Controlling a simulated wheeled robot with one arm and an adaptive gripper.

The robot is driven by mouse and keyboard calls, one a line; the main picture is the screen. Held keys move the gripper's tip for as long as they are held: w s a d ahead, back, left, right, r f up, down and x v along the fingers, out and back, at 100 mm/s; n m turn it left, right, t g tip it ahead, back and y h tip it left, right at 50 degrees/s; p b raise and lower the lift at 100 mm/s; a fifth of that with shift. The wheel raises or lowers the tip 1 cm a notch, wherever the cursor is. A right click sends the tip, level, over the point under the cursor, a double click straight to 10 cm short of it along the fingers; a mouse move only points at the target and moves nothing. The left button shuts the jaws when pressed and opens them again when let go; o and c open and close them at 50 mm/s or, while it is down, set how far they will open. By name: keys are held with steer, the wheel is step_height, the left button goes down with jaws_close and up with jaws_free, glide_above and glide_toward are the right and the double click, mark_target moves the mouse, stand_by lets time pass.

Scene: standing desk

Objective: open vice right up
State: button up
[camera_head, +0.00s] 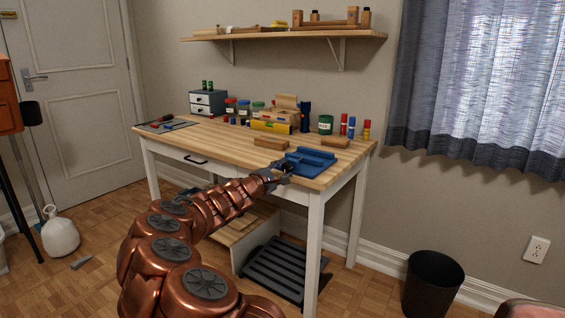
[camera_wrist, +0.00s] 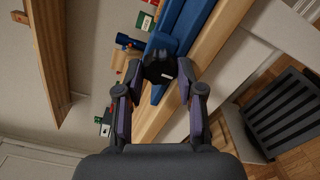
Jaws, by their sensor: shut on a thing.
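The blue vice (camera_head: 310,158) sits at the front right edge of the wooden desk; its blue body also shows at the top of the wrist view (camera_wrist: 183,25). A dark knob-like end of the vice, its handle (camera_wrist: 158,68), faces my wrist camera. My gripper (camera_head: 283,172) is at the front of the vice, and in the wrist view its two fingers (camera_wrist: 160,75) are on either side of the handle, shut on it. How far apart the vice jaws stand is hard to tell, and my gripper partly hides the handle in the head view.
Wooden blocks (camera_head: 271,143) lie on the desk (camera_head: 215,143) behind the vice. Jars, a yellow level (camera_head: 270,127) and small bottles stand along the back. A shelf (camera_head: 300,35) hangs above. A black rack (camera_head: 285,268) is below the desk.

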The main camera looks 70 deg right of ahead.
steer(key=n+p, duration=0.3)
steer(key=n, duration=0.1)
steer(key=shift+r+n+p, duration=0.15)
steer(key=shift+n+p, duration=0.15)
steer(key=n+p, duration=0.4)
steer(key=shift+n, duration=0.3)
steer(key=n+p, duration=0.3)
steer(key=p, duration=0.1)
steer(key=shift+s+n+p, duration=0.1)
steer(key=shift+n+p, duration=0.2)
steer(key=shift+p, duration=0.1)
steer(key=n+p, duration=0.8)
steer(key=n, duration=0.2)
steer(key=shift+n, duration=0.4)
steer(key=n+p, duration=0.1)
steer(key=n, duration=0.1)
steer(key=shift+s+n, duration=0.1)
steer(key=shift+n, duration=0.3)
steer(key=n+p, duration=0.1)
steer(key=n, duration=0.3)
steer(key=shift+p, duration=0.3)
steer(key=shift+n+p, duration=0.45)
steer(key=shift+n, duration=1.45)
